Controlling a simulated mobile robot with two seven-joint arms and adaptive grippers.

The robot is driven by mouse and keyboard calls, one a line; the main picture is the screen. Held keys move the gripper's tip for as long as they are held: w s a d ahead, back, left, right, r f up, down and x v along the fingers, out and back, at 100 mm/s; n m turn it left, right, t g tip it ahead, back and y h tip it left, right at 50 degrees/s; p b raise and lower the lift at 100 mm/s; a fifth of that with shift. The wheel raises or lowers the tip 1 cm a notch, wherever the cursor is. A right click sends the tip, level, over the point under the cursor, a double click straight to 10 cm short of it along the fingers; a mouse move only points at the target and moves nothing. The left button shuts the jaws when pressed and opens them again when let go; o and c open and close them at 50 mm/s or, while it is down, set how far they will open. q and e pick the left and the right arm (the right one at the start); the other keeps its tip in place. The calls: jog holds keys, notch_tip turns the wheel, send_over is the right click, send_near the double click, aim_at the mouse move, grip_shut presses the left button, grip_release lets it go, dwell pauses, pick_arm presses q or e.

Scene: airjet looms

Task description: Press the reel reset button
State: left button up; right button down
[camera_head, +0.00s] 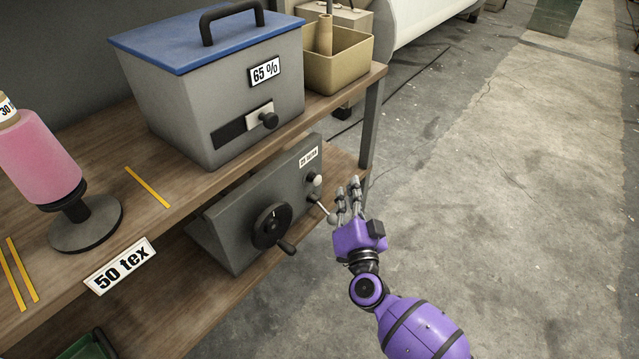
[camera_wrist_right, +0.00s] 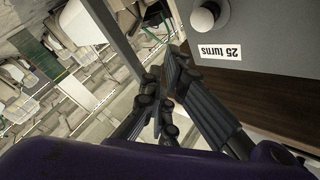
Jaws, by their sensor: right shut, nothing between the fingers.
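The reel (camera_head: 240,225) is a grey sloped box on the lower shelf, with a black handwheel (camera_head: 272,226) on its front. A small pale round button (camera_head: 317,180) sits near the right end of its front, below the label. The button also shows large in the right wrist view (camera_wrist_right: 203,19), beside the "25 turns" label (camera_wrist_right: 221,52). My right gripper (camera_head: 348,190) is shut and empty, just right of the reel's right end. Its fingers in the wrist view (camera_wrist_right: 166,75) are apart from the button. My left gripper is not in view.
A thin lever with a ball end (camera_head: 331,218) sticks out below the button, close to my right gripper. The table leg (camera_head: 371,125) stands behind it. A blue-lidded box (camera_head: 220,100) and pink bobbin (camera_head: 40,160) stand on the table top (camera_head: 165,215). Floor at right is clear.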

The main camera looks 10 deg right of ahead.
aim_at(318, 181)
jog(key=w+a, duration=0.2)
jog(key=w, duration=0.1)
jog(key=shift+a, duration=0.15)
dwell(0.6)
dwell(0.7)
jog(key=shift+w+a, duration=0.25)
jog(key=shift+w, duration=0.05)
dwell(0.4)
jog(key=shift+w+a, duration=0.1)
jog(key=shift+w, duration=0.05)
